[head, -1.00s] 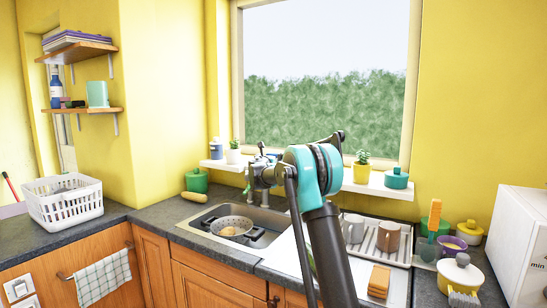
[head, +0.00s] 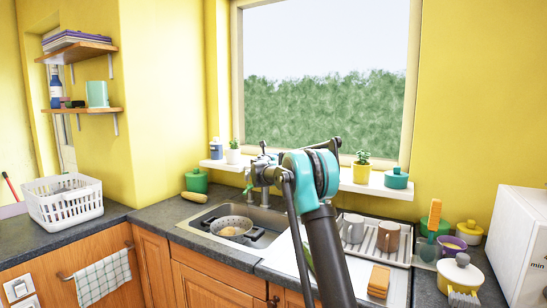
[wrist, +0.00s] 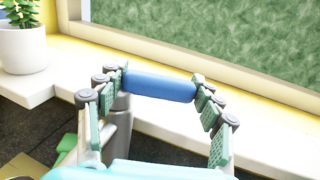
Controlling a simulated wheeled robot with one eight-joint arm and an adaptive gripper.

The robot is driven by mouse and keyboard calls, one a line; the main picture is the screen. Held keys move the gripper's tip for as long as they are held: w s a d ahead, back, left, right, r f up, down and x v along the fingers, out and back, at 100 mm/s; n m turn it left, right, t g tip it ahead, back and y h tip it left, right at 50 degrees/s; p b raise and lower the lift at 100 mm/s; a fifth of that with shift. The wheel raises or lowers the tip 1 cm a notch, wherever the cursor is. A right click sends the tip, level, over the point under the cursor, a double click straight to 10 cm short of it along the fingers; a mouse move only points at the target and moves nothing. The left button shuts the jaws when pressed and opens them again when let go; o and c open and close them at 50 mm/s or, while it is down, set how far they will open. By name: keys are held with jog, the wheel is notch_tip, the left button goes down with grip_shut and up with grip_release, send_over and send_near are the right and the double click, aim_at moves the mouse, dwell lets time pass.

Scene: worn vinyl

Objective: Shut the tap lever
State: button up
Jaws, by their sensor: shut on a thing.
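The tap lever (wrist: 160,86) is a blue bar in the wrist view, lying crosswise between my fingers. My gripper (wrist: 160,78) has a finger at each end of the bar and is shut on it. The grey tap body (wrist: 118,128) stands below the lever's left end. In the head view my gripper (head: 262,163) is over the tap (head: 264,198) at the back of the sink (head: 203,217). There the lever is hidden by my gripper and arm. I cannot tell whether water runs.
A colander (head: 232,224) sits in the sink. The white window sill (head: 368,188) is just behind the tap and carries a plant pot (wrist: 24,48) and a teal pot (head: 396,179). A drying rack with mugs (head: 388,238) stands to the right.

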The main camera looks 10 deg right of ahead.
jog(key=c, duration=0.6)
jog(key=shift+o, duration=0.2)
jog(key=shift+s+a+m+g+h, duration=0.15)
jog(key=shift+a+m+g+h, duration=0.2)
jog(key=shift+m+h, duration=0.35)
jog(key=shift+s+d+m+g+h, duration=0.1)
jog(key=shift+s+m+g+h, duration=0.1)
jog(key=shift+m+g+h, duration=0.4)
jog(key=shift+s+m+g+h, duration=0.15)
jog(key=shift+m+g+h, duration=0.15)
jog(key=shift+h, duration=0.6)
jog(key=o, duration=1.7)
jog(key=v, duration=1.2)
jog(key=shift+s, duration=0.1)
